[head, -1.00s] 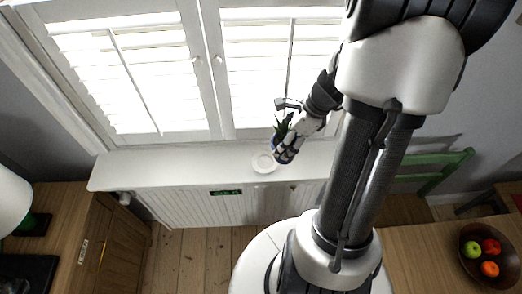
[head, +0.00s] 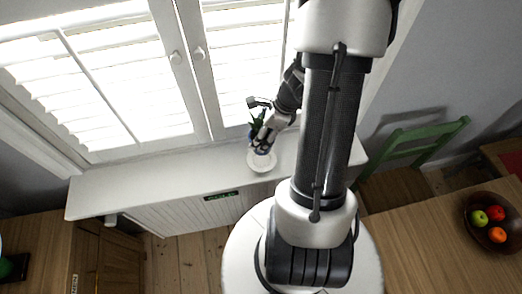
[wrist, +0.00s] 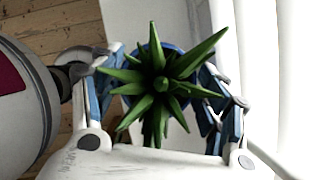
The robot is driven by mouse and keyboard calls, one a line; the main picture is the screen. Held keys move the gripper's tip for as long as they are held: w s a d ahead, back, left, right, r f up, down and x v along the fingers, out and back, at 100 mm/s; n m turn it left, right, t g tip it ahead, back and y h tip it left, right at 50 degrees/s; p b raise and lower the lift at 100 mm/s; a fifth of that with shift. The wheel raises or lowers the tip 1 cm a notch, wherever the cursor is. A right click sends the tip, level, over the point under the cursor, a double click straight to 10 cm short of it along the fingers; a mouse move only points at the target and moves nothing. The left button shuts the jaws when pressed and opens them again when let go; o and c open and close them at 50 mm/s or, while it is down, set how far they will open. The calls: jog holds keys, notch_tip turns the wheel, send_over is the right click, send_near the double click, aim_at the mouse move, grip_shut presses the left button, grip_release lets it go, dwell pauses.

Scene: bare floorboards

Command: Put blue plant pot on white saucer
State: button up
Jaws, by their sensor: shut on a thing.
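The blue plant pot (wrist: 174,50) holds a spiky green plant (wrist: 160,85), which hides most of the pot in the wrist view. My gripper (wrist: 165,95) is shut on the pot, with a finger on either side of it. In the head view the pot (head: 256,139) is small and partly covered by my gripper (head: 262,140). The white saucer (head: 262,166) lies on the white window ledge, just below the pot in the picture. The pot appears over or at the saucer's far edge; I cannot tell whether they touch.
The white ledge (head: 130,192) runs under shuttered windows (head: 110,75), with clear room to the left. A small dark sign (head: 222,196) is on the panel below. A fruit bowl (head: 490,238) stands on the wooden table at right, near a green chair (head: 420,150).

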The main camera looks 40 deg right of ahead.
notch_tip(320, 180, down, 8)
jog(key=b, duration=0.3)
jog(key=shift+f+b, duration=0.2)
jog(key=shift+b, duration=0.2)
jog(key=o, duration=1.4)
jog(key=p+v, duration=0.5)
jog(key=v, duration=0.7)
jog(key=shift+p, duration=0.4)
jog(key=shift+r, duration=0.15)
